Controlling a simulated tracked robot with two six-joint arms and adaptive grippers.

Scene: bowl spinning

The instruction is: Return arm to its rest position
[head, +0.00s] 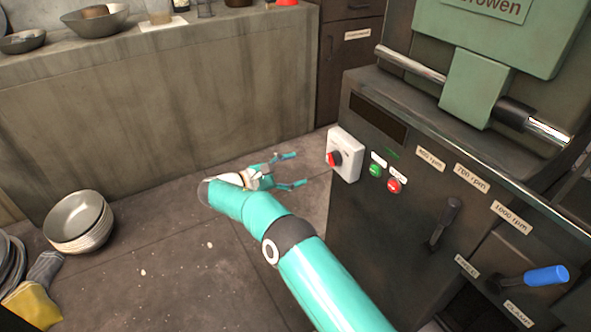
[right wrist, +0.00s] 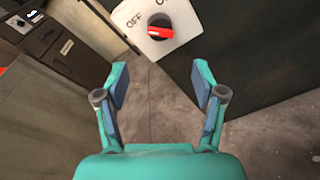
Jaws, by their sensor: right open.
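My right arm (head: 325,285) is teal and reaches in from the bottom of the head view, bent at its wrist. Its gripper (head: 297,170) is open and empty, in the air just left of the machine's white switch box (head: 346,155). In the right wrist view the two fingers of my right gripper (right wrist: 160,85) stand wide apart with only floor between them. The red rotary switch (right wrist: 160,30) shows beyond the fingertips, apart from them, with an OFF label to its left. My left gripper is not in view.
The dark machine (head: 400,230) fills the right side, with green (head: 376,170) and red buttons (head: 394,185), a black lever (head: 445,222) and a blue-handled lever (head: 545,276). Stacked bowls (head: 78,218) sit at the left. A counter (head: 170,100) runs along the back. Floor between is open.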

